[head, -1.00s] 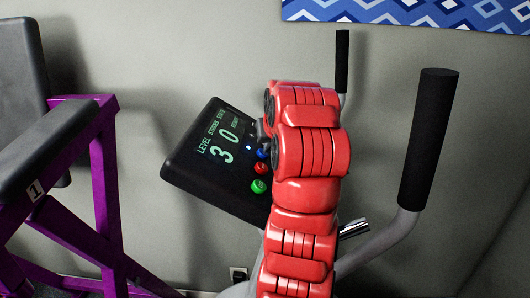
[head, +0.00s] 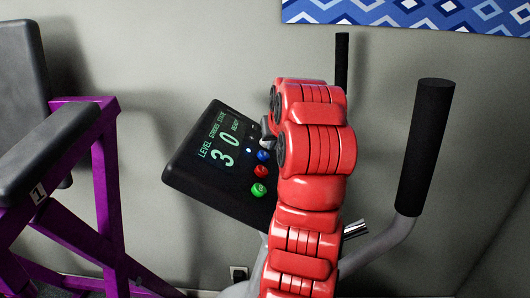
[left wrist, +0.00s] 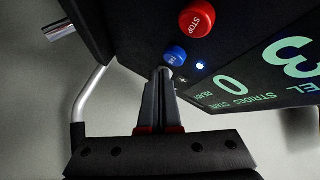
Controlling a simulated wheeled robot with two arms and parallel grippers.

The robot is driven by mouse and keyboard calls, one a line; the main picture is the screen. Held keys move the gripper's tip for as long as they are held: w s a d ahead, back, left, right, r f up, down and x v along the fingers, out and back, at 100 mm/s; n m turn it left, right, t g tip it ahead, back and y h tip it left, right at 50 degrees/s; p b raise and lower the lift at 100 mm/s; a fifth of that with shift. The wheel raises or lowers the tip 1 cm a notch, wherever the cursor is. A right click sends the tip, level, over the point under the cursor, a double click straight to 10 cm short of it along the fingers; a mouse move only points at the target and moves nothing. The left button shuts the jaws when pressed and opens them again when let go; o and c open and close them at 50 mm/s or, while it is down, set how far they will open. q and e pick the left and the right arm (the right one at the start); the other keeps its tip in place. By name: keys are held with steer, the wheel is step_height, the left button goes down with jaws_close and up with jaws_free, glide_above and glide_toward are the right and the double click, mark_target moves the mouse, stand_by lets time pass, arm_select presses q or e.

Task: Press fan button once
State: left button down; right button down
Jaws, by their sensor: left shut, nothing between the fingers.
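The black exercise console (head: 190,165) is tilted, with a lit display reading 3 and 0. A blue button (head: 263,155), a red button (head: 260,170) and a green button (head: 258,189) sit along its right side. In the left wrist view the blue button (left wrist: 174,56) appears marked FAN, though the lettering is small, and the red button (left wrist: 197,19) reads STOP. My left gripper (left wrist: 163,73) is shut and empty, its tips just below the blue button in that view. I cannot tell whether they touch the panel. My red left arm hides part of the console. My right gripper is out of view.
A black-gripped handle (head: 425,150) rises right of my arm, and a second handle (head: 341,60) stands behind it. A purple-framed machine (head: 105,190) with black pads is at the left. A grey wall is behind.

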arm_select(q)
steer(key=d+r+p, duration=0.1)
steer(key=r+p, duration=0.2)
steer(key=d+r+p, duration=0.1)
steer(key=shift+d+r+p, duration=0.15)
steer(key=shift+d+p, duration=0.15)
steer(key=shift+p, duration=0.05)
stand_by(0.3)
stand_by(0.4)
